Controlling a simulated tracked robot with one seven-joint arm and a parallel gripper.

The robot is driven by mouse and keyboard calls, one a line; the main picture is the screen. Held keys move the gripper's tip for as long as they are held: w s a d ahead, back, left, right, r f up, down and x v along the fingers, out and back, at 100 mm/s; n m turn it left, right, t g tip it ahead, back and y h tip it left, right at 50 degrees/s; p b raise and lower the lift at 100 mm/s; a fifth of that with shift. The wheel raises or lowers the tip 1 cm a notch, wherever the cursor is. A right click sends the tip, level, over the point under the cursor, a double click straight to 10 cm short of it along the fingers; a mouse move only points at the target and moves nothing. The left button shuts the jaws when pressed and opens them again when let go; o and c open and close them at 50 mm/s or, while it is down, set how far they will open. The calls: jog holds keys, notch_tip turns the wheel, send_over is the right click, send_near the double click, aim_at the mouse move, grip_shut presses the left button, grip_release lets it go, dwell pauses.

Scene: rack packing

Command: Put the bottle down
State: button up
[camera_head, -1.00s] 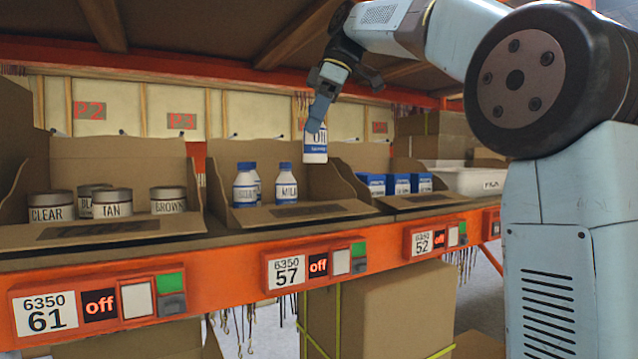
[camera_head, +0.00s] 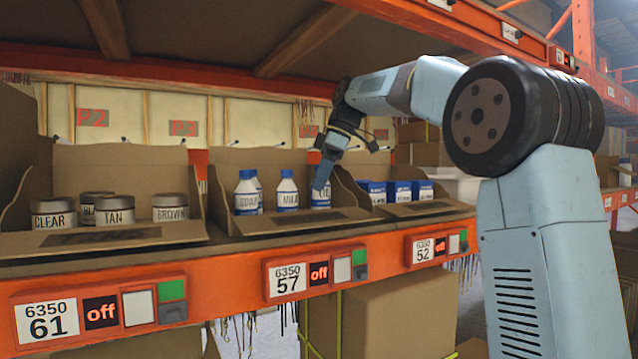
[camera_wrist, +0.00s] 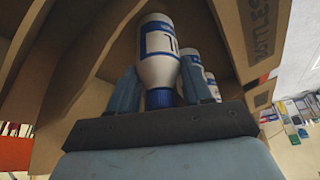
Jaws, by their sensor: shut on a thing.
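A white bottle with a blue cap and dark lettering (camera_head: 320,197) is in my gripper (camera_head: 322,176), inside the middle cardboard bin (camera_head: 290,224) above label 57. The wrist view also shows the bottle (camera_wrist: 158,62), with my gripper's blue fingers (camera_wrist: 160,92) closed on its blue-cap end. It looks upright, level with the other bottles. Its base is at about the bin floor; I cannot tell whether it touches.
The left bin holds several cans (camera_head: 114,209); the right bin holds blue-and-white boxes (camera_head: 398,191). Cardboard walls (camera_head: 350,191) flank the bottle bin. The orange shelf beam (camera_head: 230,285) runs in front, and an upper shelf (camera_head: 200,40) is overhead.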

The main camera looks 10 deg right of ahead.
jog(key=shift+d+f, duration=0.1)
jog(key=shift+f, duration=0.3)
jog(key=o, duration=1.1)
jog(key=shift+f, duration=0.1)
jog(key=v, duration=1.2)
